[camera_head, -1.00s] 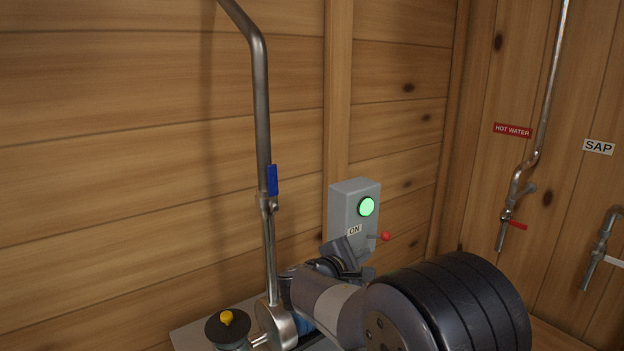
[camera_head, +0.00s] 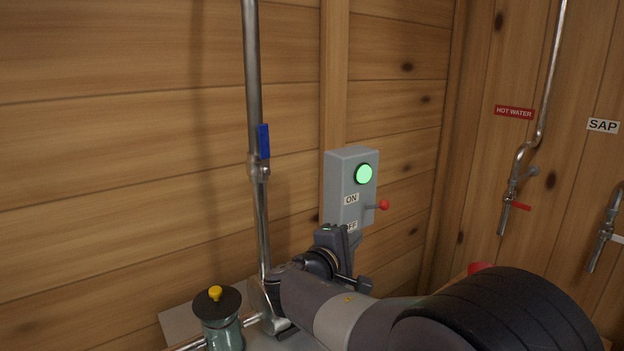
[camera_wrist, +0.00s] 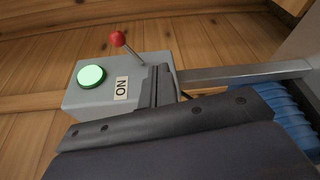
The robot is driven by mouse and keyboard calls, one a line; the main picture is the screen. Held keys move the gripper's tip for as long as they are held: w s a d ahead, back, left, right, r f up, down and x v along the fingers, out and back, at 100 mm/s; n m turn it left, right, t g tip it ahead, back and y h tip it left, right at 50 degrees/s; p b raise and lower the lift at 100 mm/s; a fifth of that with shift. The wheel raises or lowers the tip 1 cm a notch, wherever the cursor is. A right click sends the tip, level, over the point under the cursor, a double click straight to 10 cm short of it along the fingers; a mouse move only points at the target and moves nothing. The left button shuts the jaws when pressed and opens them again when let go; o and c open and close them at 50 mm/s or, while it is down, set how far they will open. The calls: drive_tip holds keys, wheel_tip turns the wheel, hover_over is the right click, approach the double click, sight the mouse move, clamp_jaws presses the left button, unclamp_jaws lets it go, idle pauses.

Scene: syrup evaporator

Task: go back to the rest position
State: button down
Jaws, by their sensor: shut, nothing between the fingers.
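My gripper (camera_head: 343,238) is shut and empty in the head view, just in front of the lower part of the grey switch box. It also shows in the wrist view (camera_wrist: 160,72), its fingers together beside the box. The switch box (camera_head: 337,187) is on the wood wall, with a lit green lamp (camera_head: 364,174), an ON label and a partly hidden OFF label. Its red-knobbed lever (camera_head: 384,205) sticks out to the right, and the knob also shows in the wrist view (camera_wrist: 117,39). I cannot tell whether the gripper touches the box.
A steel pipe with a blue-handled valve (camera_head: 263,142) stands left of the box. A glass jar with a black lid and yellow knob (camera_head: 221,318) stands at lower left. Pipes with HOT WATER (camera_head: 514,112) and SAP (camera_head: 603,126) signs are on the right wall.

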drive_tip(key=shift+v, duration=2.25)
drive_tip(key=shift+w+d+f, duration=0.1)
